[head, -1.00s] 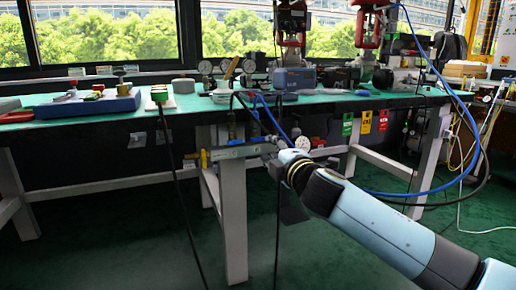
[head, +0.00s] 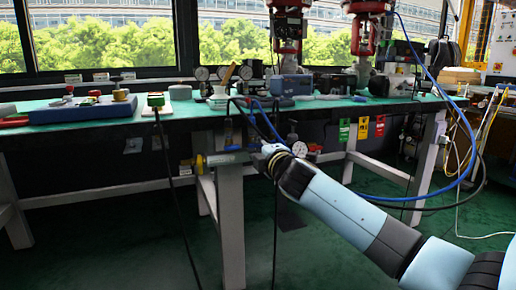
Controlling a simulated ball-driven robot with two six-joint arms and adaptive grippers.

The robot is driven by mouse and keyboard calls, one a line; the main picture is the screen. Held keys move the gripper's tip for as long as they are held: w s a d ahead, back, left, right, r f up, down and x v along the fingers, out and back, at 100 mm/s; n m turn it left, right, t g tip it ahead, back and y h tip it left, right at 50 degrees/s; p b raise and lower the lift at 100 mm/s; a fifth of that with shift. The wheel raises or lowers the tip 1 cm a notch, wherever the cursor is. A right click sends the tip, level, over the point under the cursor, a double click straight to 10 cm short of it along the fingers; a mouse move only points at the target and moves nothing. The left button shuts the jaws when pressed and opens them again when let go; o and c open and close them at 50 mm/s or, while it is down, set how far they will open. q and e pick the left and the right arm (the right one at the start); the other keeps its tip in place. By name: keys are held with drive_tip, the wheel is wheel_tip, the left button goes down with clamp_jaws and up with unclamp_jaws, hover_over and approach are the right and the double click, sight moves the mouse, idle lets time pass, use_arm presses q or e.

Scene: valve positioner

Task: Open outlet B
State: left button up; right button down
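A grey metal bar or manifold (head: 226,158) with a yellow part (head: 199,163) at its left end sits under the bench's front edge, by the near leg. Small fittings and hoses show just above it. I cannot read any outlet label, so I cannot tell which part is outlet B. My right arm comes in from the lower right, and its wrist end with the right gripper (head: 259,158) is at the right end of the bar. The fingers are too small and partly hidden, so their opening and any contact are unclear. My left gripper is not in view.
The green-topped bench (head: 120,114) carries a blue case (head: 84,109), gauges and two red-framed valves (head: 369,32). Green, yellow and red tags (head: 362,128) and a small gauge (head: 300,149) hang under its edge. Black and blue hoses loop at the right. Green floor in front is open.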

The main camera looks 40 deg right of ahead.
drive_tip(key=shift+f+m, duration=0.1)
drive_tip(key=shift+m, duration=0.3)
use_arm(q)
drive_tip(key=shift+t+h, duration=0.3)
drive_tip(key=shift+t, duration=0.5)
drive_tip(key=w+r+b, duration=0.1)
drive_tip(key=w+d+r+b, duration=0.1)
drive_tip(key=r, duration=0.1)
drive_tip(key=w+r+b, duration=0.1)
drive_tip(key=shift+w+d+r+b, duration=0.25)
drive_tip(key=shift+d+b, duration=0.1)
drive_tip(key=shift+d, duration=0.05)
use_arm(e)
drive_tip(key=m, duration=1.7)
drive_tip(key=shift+f, duration=0.1)
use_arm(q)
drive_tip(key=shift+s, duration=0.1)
use_arm(e)
drive_tip(key=shift+m, duration=0.3)
drive_tip(key=c, duration=1.4)
unclamp_jaws()
